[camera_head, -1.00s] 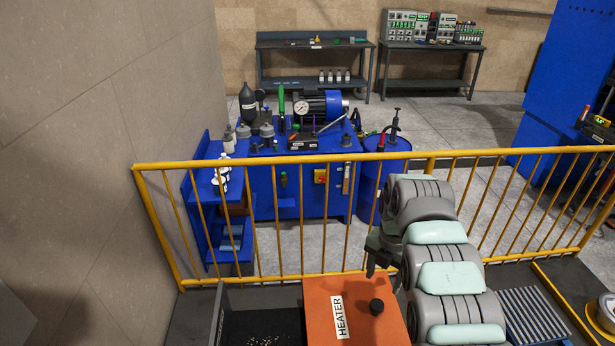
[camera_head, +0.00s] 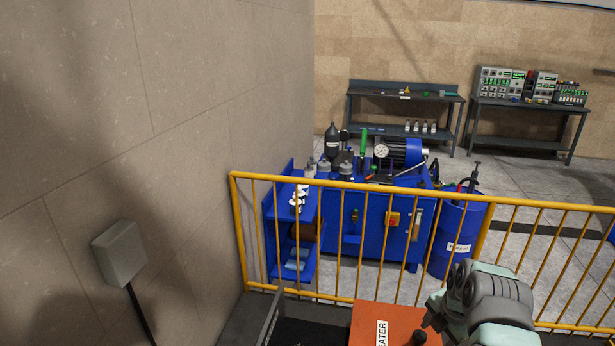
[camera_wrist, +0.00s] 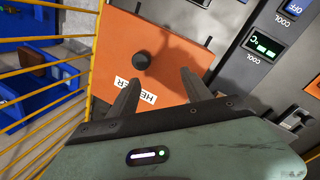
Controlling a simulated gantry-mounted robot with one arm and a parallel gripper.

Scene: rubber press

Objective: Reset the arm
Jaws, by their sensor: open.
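My arm shows at the lower right of the head view, above the orange heater lid (camera_head: 392,318). In the wrist view, my gripper (camera_wrist: 158,92) is open and empty. Its two grey fingers are spread in front of the orange heater lid (camera_wrist: 170,40), with the HEATER label (camera_wrist: 134,92) partly hidden between and behind them. A dark round knob (camera_wrist: 141,61) stands on the lid beyond the fingertips. I cannot tell the exact gap between the fingers and the lid.
A yellow railing (camera_head: 357,193) runs behind the heater. Beyond it stand a blue workbench (camera_head: 375,235) and a blue barrel (camera_head: 457,238). A wall with a grey box (camera_head: 119,252) is at left. A control panel with a green display (camera_wrist: 264,46) lies right of the lid.

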